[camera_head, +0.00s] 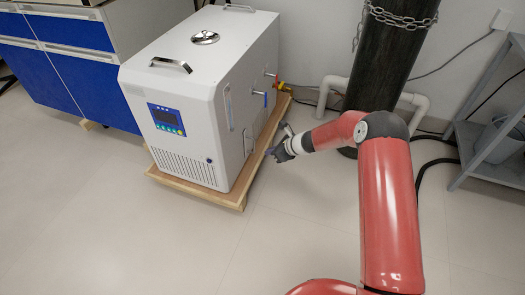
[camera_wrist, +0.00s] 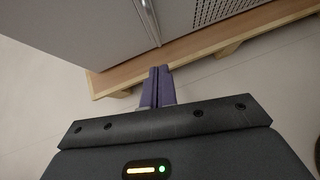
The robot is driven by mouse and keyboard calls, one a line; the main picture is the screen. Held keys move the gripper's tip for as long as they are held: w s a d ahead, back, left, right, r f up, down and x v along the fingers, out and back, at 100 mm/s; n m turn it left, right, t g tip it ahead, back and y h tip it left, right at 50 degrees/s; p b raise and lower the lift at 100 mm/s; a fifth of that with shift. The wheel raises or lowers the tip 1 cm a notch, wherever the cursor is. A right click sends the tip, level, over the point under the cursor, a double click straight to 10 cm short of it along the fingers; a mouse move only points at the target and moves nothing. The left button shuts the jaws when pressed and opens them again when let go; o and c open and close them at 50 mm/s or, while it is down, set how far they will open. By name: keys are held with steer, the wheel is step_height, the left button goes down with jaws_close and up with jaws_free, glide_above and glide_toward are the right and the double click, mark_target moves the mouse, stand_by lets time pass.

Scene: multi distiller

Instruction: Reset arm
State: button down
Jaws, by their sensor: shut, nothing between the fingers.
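My red arm (camera_head: 390,215) reaches forward and bends to the left in the head view. My gripper (camera_head: 270,152) is at its end, close to the right side of a white machine (camera_head: 190,75) and above the floor. In the wrist view my gripper (camera_wrist: 158,72) shows two purple fingers side by side, shut with nothing held. The fingertips overlap the wooden base (camera_wrist: 200,50) in that picture. I cannot tell whether they touch it.
The white machine has a blue panel (camera_head: 166,119) and stands on a wooden pallet (camera_head: 236,199). Valves stick out of its side. A dark chained cylinder (camera_head: 385,60) and white pipe (camera_head: 420,108) stand behind my arm. A grey shelf (camera_head: 480,130) is at right. The front floor is clear.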

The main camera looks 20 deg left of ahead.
steer(key=v, duration=0.9)
steer(key=shift+w+r+p, duration=0.15)
steer(key=shift+p, duration=0.25)
steer(key=s+d+r+n+h+p, duration=0.1)
steer(key=s+d+r+n, duration=0.3)
steer(key=r, duration=0.5)
steer(key=s+d+r+n+t+h+p, duration=0.15)
steer(key=s+d+r+n, duration=0.3)
steer(key=r, duration=0.45)
steer(key=s+d+r+n+g+h+p, duration=0.15)
steer(key=s+d+r+n, duration=0.3)
steer(key=r, duration=0.55)
steer(key=s+d+r+n+t+h+p, duration=0.1)
steer(key=s+d+r+n+h, duration=0.1)
steer(key=s+d, duration=0.6)
steer(key=s+d+r+n+t+h+p, duration=0.1)
steer(key=s+d+r+n, duration=0.4)
steer(key=s, duration=0.8)
step_height(320, 180, up, 2)
steer(key=d+t+h, duration=0.1)
steer(key=d+h, duration=0.1)
steer(key=shift+s+d+n, duration=0.3)
steer(key=shift+s+d, duration=0.1)
